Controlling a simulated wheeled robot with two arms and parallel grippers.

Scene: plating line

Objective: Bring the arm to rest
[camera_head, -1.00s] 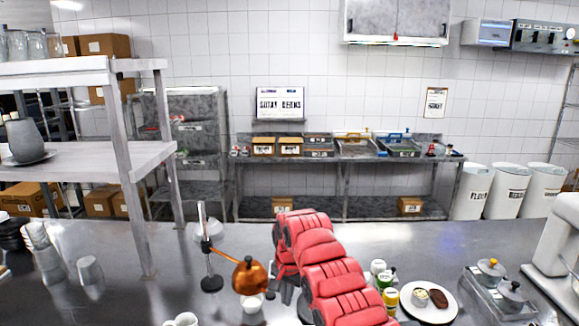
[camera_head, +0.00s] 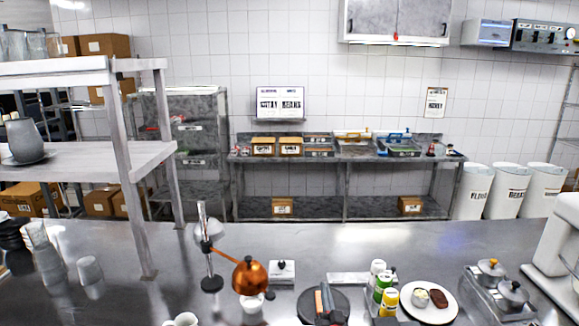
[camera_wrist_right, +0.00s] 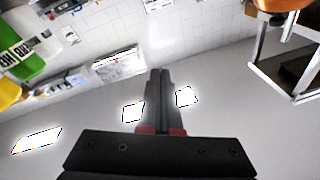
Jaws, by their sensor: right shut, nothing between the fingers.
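My right gripper (camera_head: 324,290) shows low in the middle of the head view, its fingers together and nothing between them. It is at the near part of the counter, between the copper kettle (camera_head: 249,277) and the bottles (camera_head: 383,290). In the right wrist view its dark fingers (camera_wrist_right: 158,75) are closed against each other, with red at their base. The red links of my right arm no longer show in the head view. My left gripper is in neither view.
A white plate (camera_head: 410,306) with food stands right of the bottles. Lidded metal containers (camera_head: 478,292) are farther right. A small white box (camera_head: 281,271) and a stand (camera_head: 210,280) are near the kettle. A shelf (camera_head: 95,160) rises at left. The counter's far strip is clear.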

